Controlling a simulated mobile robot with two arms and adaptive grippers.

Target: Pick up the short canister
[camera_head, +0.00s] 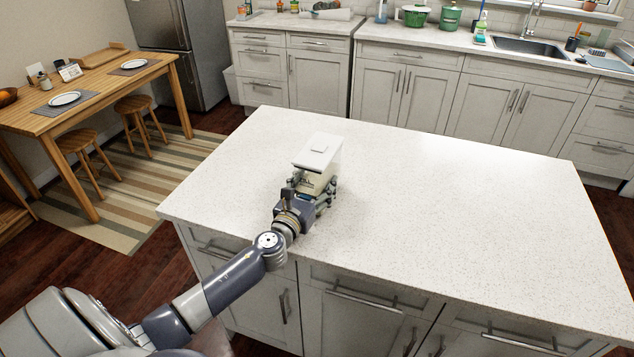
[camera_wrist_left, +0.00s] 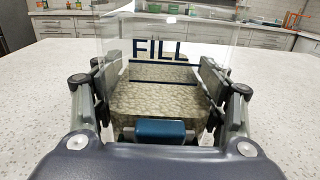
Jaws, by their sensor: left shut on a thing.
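The short canister (camera_head: 318,152) is a clear box with a flat white lid and pale contents, standing on the kitchen island near its front left part. My left gripper (camera_head: 314,190) reaches it from the front and is shut on its sides. In the left wrist view the canister (camera_wrist_left: 160,97) shows the dark letters "FILL", stripes and pale grains inside. The fingers of the left gripper (camera_wrist_left: 160,90) press on it from both sides. Whether its base touches the counter is hard to tell. My right gripper is not in view.
The island top (camera_head: 450,210) is otherwise bare, with wide free room to the right. A wooden table (camera_head: 95,85) with plates and stools stands at the left. The back counter (camera_head: 430,43) holds green pots, bottles and a sink (camera_head: 528,46).

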